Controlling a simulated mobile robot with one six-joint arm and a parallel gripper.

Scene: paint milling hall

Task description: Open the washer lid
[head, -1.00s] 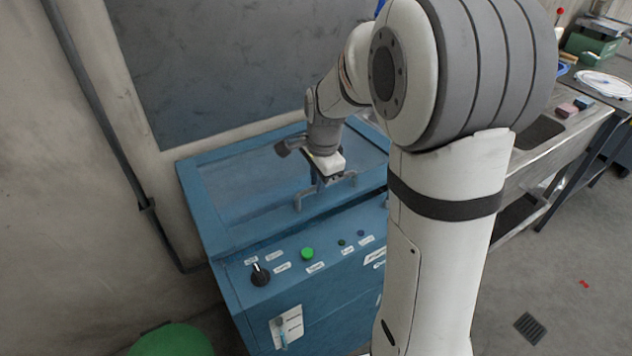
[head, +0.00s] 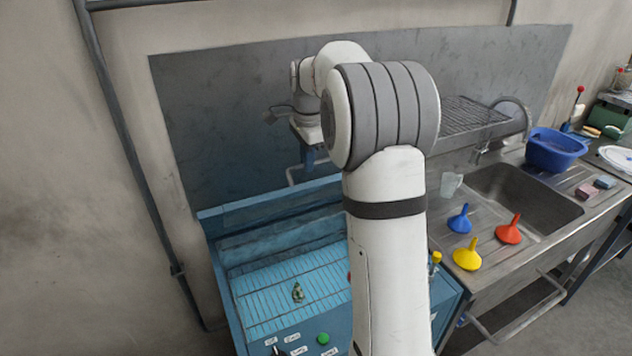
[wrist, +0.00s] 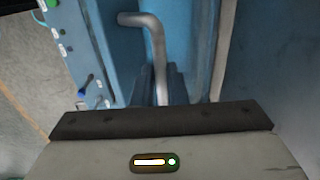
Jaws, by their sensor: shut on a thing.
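The blue washer (head: 225,290) stands against the wall. Its lid (head: 270,215) is raised and tilted up at the back, so the inside shows. The lid's grey bar handle (head: 292,176) is at its upper edge; it also shows in the wrist view (wrist: 157,50). My gripper (head: 307,157) is at that handle, shut on it; in the wrist view the fingers (wrist: 175,85) are on either side of the bar. My arm hides the right part of the lid and washer.
A wire rack (head: 265,300) inside the washer holds a small brass-green part (head: 298,292). A green button (head: 323,339) is on the front panel. At right, a steel sink bench (head: 445,215) carries blue, red and yellow funnels and a blue basin (head: 556,150).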

